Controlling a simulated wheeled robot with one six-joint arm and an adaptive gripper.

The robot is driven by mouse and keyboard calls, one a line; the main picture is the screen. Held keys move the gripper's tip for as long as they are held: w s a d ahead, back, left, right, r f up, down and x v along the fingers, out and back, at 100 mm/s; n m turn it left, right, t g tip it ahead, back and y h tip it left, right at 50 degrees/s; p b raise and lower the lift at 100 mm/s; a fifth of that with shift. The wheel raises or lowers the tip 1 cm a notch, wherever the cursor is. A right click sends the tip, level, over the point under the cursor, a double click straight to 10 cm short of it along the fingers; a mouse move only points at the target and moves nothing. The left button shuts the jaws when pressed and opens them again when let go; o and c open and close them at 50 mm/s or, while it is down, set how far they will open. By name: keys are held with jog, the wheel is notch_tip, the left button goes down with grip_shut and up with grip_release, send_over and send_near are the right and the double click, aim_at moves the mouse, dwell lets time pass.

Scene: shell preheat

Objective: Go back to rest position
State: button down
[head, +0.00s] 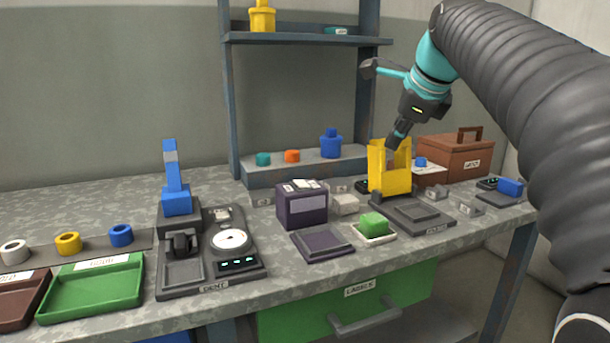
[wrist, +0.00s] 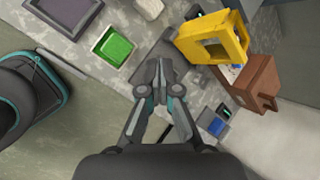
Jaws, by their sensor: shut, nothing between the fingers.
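My gripper (wrist: 158,85) is shut and empty, seen from above in the wrist view with its two fingertips together. In the head view my gripper (head: 396,140) is at the end of the arm, pointing down, by the yellow open-topped holder (head: 390,182) on the right part of the bench. In the wrist view the yellow holder (wrist: 212,40) lies up and right of the fingertips, apart from them. My arm reaches in from the right and hides part of the wall and the bench's far right.
A green block (head: 374,222) sits on a small pale tray. A dark purple box (head: 301,204), a brown toolbox (head: 452,156) and a blue-topped press (head: 177,200) stand on the bench. A shelf rack (head: 307,40) rises behind. A green drawer (head: 345,301) is below the bench top.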

jog(key=s+f+n+g+h, duration=0.1)
jog(key=s+f+n+h, duration=0.1)
jog(key=s+f+n, duration=1.9)
jog(key=s+a+f, duration=0.1)
jog(key=s+f, duration=0.5)
jog(key=f, duration=0.2)
jog(key=shift+f+n, duration=0.2)
jog(key=shift+n, duration=0.2)
